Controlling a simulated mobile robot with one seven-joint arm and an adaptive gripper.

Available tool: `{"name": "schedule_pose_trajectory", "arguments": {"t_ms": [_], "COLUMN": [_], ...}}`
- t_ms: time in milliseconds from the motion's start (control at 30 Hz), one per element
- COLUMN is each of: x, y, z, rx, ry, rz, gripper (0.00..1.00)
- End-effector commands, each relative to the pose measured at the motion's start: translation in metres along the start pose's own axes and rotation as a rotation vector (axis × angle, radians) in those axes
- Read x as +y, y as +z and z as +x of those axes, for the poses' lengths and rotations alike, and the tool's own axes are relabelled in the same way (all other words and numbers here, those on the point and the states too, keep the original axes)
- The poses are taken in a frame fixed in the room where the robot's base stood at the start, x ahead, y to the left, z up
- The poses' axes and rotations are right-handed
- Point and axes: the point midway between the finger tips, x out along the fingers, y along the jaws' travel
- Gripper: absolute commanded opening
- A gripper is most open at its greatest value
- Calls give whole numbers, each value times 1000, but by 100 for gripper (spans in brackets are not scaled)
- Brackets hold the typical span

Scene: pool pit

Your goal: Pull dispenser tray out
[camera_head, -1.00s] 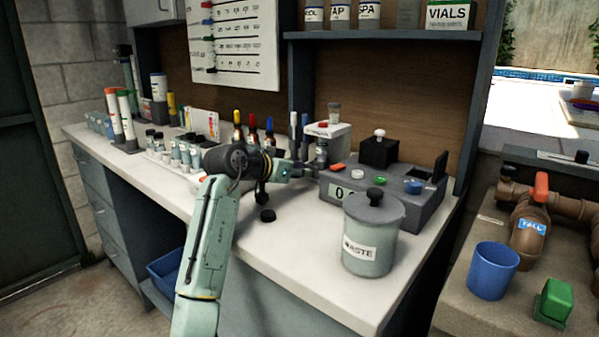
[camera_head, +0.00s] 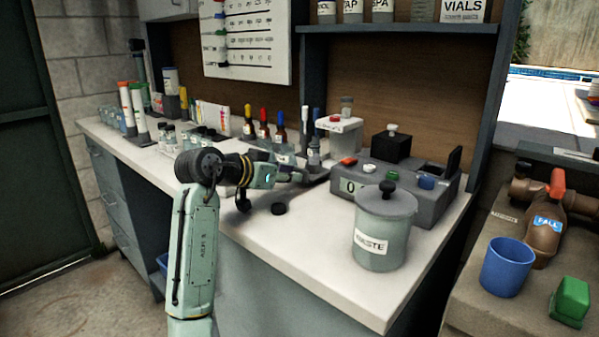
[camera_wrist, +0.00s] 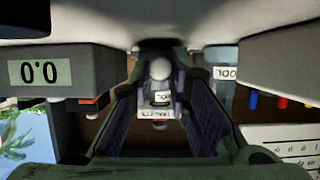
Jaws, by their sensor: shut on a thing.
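The white dispenser (camera_head: 340,135) stands at the back of the counter, left of the grey meter box. The dark dispenser tray (camera_head: 319,178) sticks out at its front left, low over the counter. A small bottle with a grey cap (camera_head: 314,152) stands at the tray, in front of the dispenser. My gripper (camera_head: 302,177) is shut on the tray's front end. In the wrist view a pale round knob (camera_wrist: 160,69) shows between my two dark fingers; the exact contact is hard to see. The dispenser shows behind it, upside down.
The grey meter box (camera_head: 446,187) and waste jar (camera_head: 382,235) stand to the right. Dropper bottles (camera_head: 264,134) stand behind my arm. The front counter (camera_head: 310,260) is clear.

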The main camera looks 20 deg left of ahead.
Motion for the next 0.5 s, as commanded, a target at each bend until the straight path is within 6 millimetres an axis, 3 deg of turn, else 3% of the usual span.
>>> {"name": "schedule_pose_trajectory", "arguments": {"t_ms": [267, 300, 500], "x": [0, 0, 0], "y": [1, 1, 0], "z": [-1, -1, -1], "rx": [0, 0, -1], "ry": [-1, -1, -1], "rz": [0, 0, 0], "gripper": [0, 19, 32]}}
